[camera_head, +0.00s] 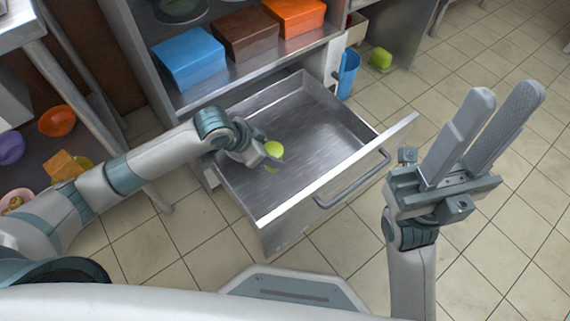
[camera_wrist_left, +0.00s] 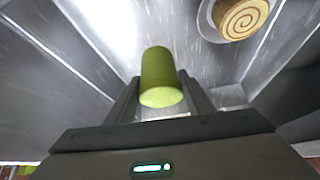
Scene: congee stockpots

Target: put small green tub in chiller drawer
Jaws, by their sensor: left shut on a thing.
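The small green tub (camera_head: 274,150) is between the fingers of my left gripper (camera_head: 262,158), over the left part of the open chiller drawer (camera_head: 310,128). In the left wrist view the green tub (camera_wrist_left: 159,78) sits between the two dark fingers (camera_wrist_left: 160,100), which are shut on it. The drawer's metal walls and floor show around it there. I cannot tell whether the tub touches the drawer floor. My right gripper (camera_head: 484,130) is raised at the right, outside the drawer, with its two long fingers slightly apart and nothing between them.
The drawer front with its handle (camera_head: 352,180) sticks out toward me. Blue (camera_head: 188,58), brown (camera_head: 246,36) and orange (camera_head: 294,16) boxes stand on the shelf above. A blue bin (camera_head: 348,74) and a green object (camera_head: 381,59) are beyond the drawer. The drawer's right part is empty.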

